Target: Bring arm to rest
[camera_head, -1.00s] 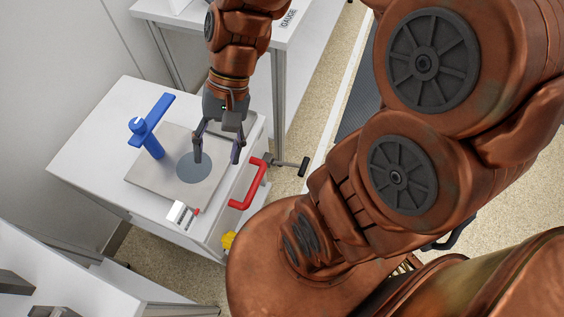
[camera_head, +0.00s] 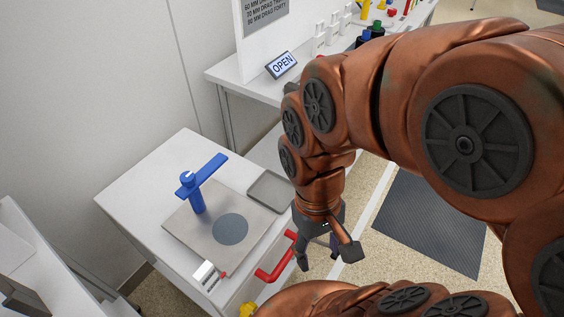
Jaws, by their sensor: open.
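My gripper (camera_head: 322,258) hangs at the end of my copper arm, pointing down beside the right edge of the white table (camera_head: 142,192). Its dark fingers are apart and hold nothing that I can see. It is close to the red handle (camera_head: 275,262) at the table's side; I cannot tell whether they touch. On the table a grey plate (camera_head: 190,240) bears a dark round disc (camera_head: 230,229) and a blue post with a swing arm (camera_head: 199,186). The disc is bare.
A shallow grey tray (camera_head: 270,191) lies at the table's right. A white block (camera_head: 206,276) stands at the front edge. A dark mat (camera_head: 425,225) covers floor at right.

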